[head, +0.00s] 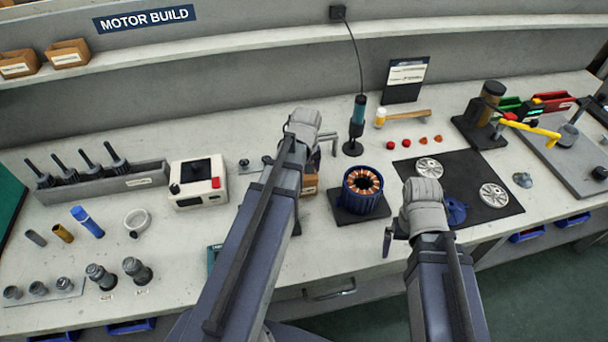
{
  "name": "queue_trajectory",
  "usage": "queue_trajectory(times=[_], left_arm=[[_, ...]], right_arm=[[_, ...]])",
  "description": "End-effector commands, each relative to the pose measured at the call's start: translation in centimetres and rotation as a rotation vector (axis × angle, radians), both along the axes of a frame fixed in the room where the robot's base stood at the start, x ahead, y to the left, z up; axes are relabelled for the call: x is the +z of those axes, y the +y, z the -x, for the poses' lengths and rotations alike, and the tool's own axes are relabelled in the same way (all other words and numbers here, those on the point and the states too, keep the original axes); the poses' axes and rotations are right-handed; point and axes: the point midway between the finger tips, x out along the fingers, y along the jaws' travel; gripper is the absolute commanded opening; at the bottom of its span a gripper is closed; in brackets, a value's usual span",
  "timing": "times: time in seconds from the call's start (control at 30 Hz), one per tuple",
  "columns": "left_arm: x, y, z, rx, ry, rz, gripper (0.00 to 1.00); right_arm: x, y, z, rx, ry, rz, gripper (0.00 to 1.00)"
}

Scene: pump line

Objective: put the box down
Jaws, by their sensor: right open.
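A small brown box (310,184) with a pale label shows just to the right of my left forearm, which hides most of it. My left gripper (326,146) is above and beyond the box in the picture, mostly hidden by its own wrist. I cannot tell whether its jaws are open, or whether it touches the box. My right gripper (391,238) is open over the front edge of the bench, to the right of the copper-wound motor stator (362,186), with nothing seen in it.
The stator stands on a dark plate. A black mat (462,170) with metal discs lies to the right. A white tester (198,184) stands left of my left arm. A blue screwdriver (357,122) hangs behind. Two brown boxes (68,54) sit on the shelf.

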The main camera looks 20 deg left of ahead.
Motion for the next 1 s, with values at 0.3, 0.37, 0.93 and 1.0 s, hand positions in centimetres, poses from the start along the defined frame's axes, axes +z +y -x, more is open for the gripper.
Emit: queue_trajectory(times=[0.3,0.37,0.93,1.0], left_arm=[[0.0,0.0,0.0,0.000,0.000,0.000,0.22],[0.0,0.0,0.0,0.000,0.000,0.000,0.16],[1.3,0.0,0.0,0.000,0.000,0.000,0.00],[2.0,0.0,0.0,0.000,0.000,0.000,0.00]], right_arm=[[0.0,0.0,0.0,0.000,0.000,0.000,1.00],[0.0,0.0,0.0,0.000,0.000,0.000,1.00],[1.3,0.0,0.0,0.000,0.000,0.000,1.00],[2.0,0.0,0.0,0.000,0.000,0.000,1.00]])
